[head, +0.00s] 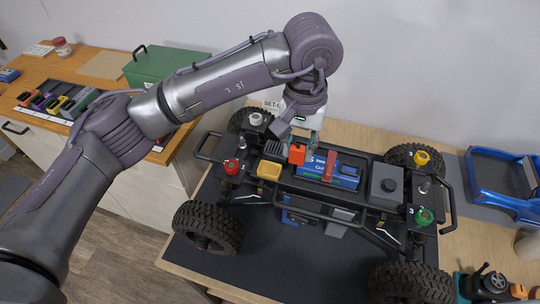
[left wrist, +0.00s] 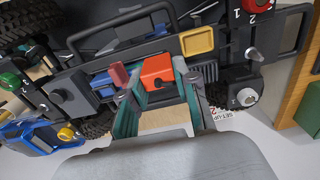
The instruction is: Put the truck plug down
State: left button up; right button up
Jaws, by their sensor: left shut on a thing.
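The orange-red plug (head: 297,153) is above the middle of the truck chassis, beside the blue battery (head: 345,173). My left gripper (head: 306,146) points down over the chassis and is shut on the plug. In the left wrist view the orange plug (left wrist: 157,71) sits between the two teal fingers of the left gripper (left wrist: 158,88). The battery's blue body (left wrist: 103,84) and dark red strap (left wrist: 119,75) are just left of it there. I cannot tell whether the plug touches the chassis. My right gripper is not in view.
The truck stands on a dark mat (head: 240,262) with big black tyres. A yellow open-topped part (head: 269,170) and a grey box (head: 386,186) are on the chassis. A blue body shell (head: 505,185) lies right. A green toolbox (head: 160,66) stands on the left bench.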

pick_arm(q)
jog(key=w+a+f, duration=0.1)
jog(key=w+a+f+p, duration=0.1)
jog(key=a, duration=0.1)
jog(key=w+a+f+p, duration=0.1)
jog(key=a, duration=0.1)
jog(key=shift+a+f, duration=0.1)
jog(key=shift+f, duration=0.1)
jog(key=shift+a+f, duration=0.1)
jog(key=shift+f, duration=0.1)
notch_tip(320, 180, down, 3)
jog(key=shift+f+p, duration=0.1)
jog(key=shift+p, duration=0.8)
jog(key=shift+f, duration=0.4)
